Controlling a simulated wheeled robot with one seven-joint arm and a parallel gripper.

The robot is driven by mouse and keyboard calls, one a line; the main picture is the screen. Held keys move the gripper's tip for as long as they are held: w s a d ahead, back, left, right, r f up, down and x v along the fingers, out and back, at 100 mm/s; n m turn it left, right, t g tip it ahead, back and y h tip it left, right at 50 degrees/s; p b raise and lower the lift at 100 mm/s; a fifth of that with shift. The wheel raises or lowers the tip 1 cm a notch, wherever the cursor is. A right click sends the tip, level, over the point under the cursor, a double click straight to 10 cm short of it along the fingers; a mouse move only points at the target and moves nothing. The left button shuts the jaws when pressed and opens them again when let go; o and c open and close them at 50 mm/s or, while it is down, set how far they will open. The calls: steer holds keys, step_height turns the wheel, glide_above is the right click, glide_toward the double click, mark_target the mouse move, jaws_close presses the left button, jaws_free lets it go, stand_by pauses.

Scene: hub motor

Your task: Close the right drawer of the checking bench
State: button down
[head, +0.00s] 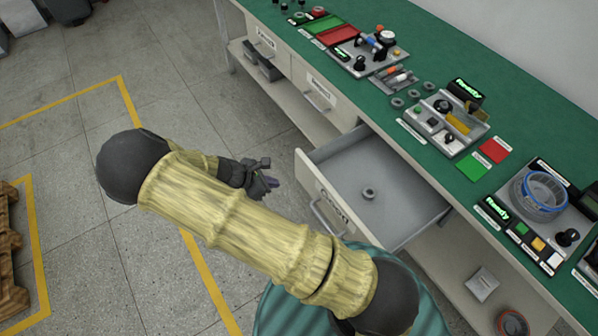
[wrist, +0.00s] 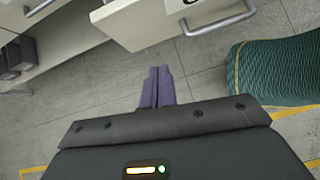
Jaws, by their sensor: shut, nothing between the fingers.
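The right drawer (head: 378,190) of the checking bench (head: 440,75) stands pulled out in the head view. My arm hides part of the drawer front's lower end.
Another drawer (head: 318,93) to the left is shut. The green bench top carries several test fixtures, including one with a blue ring (head: 540,193). Dark bins (head: 262,62) stand on the lower shelf. A wooden pallet (head: 10,260) is at the far left. Floor between is clear.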

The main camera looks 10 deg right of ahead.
steer(key=shift+w+a+f+n+t+h, duration=0.15)
steer(key=shift+w+a+n+t+h, duration=0.25)
steer(key=shift+n, duration=0.4)
steer(key=p, duration=0.1)
glide_toward(306, 178)
step_height(306, 178, down, 3)
steer(key=d, duration=0.2)
steer(key=d+p, duration=0.1)
steer(key=shift+w+d+f, duration=0.1)
steer(key=shift+w, duration=0.2)
steer(key=shift+w+d+f, duration=0.1)
steer(key=shift+w+d, duration=0.1)
steer(key=shift+d, duration=0.25)
